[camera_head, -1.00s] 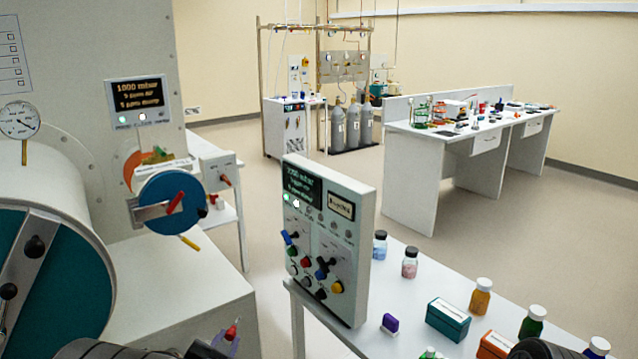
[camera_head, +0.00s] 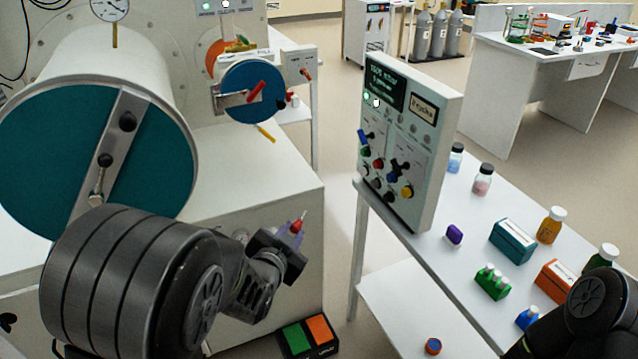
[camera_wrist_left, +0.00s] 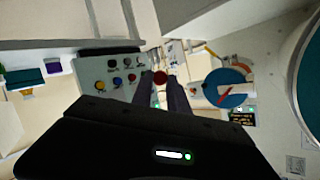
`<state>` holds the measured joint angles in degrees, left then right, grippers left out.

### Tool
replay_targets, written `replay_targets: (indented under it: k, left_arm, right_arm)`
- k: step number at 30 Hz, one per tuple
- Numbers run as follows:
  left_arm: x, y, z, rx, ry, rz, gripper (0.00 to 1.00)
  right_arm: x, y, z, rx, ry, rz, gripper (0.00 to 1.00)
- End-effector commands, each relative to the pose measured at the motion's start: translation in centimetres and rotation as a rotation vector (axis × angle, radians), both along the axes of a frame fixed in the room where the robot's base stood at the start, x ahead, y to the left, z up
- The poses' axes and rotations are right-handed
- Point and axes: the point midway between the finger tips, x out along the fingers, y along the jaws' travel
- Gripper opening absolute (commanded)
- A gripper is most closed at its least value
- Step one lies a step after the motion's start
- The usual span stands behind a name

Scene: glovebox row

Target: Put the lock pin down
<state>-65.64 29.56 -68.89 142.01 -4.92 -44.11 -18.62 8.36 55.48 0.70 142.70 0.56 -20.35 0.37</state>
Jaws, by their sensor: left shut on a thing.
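The lock pin (camera_head: 297,226) has a red body and a thin pale tip pointing up in the head view. My left gripper (camera_head: 291,234) is shut on it and holds it in the air in front of the white cabinet's side. In the left wrist view the pin's round red end (camera_wrist_left: 160,77) shows between the two fingers (camera_wrist_left: 161,88). The rest of the pin is hidden there. Part of my right arm shows at the lower right of the head view, but its gripper is out of sight.
A black-edged tray with green and orange pads (camera_head: 320,329) lies low below my left gripper. The control panel (camera_head: 408,140) stands on the white table (camera_head: 468,262) at right, with bottles and boxes. The large teal chamber door (camera_head: 50,160) is at left.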

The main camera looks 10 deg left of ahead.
Motion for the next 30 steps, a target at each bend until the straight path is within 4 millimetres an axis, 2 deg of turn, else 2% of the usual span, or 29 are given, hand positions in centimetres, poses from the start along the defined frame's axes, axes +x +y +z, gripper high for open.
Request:
replay_targets:
  k: [5,11,17,24,30]
  left_arm:
    - [-0.3,-1.0,-0.3,-0.004,0.0,-0.065,0.0]
    - [-1.0,-3.8,-1.1,-0.004,0.0,-0.239,0.0]
    - [-1.9,-7.8,-2.2,-0.002,0.0,-0.485,0.0]
    - [-3.2,-13.3,-3.7,-0.001,0.0,-0.815,0.0]
    - [-4.1,-16.7,-4.5,0.0,0.0,-1.02,0.0]
  right_arm:
    - [0.0,0.0,0.0,0.0,0.0,0.0,0.62]
    - [0.0,0.0,0.0,0.0,0.0,0.0,0.62]
    - [0.0,0.0,0.0,0.0,0.0,0.0,0.62]
    - [0.0,0.0,0.0,0.0,0.0,0.0,0.62]
    - [0.0,0.0,0.0,0.0,0.0,0.0,0.62]
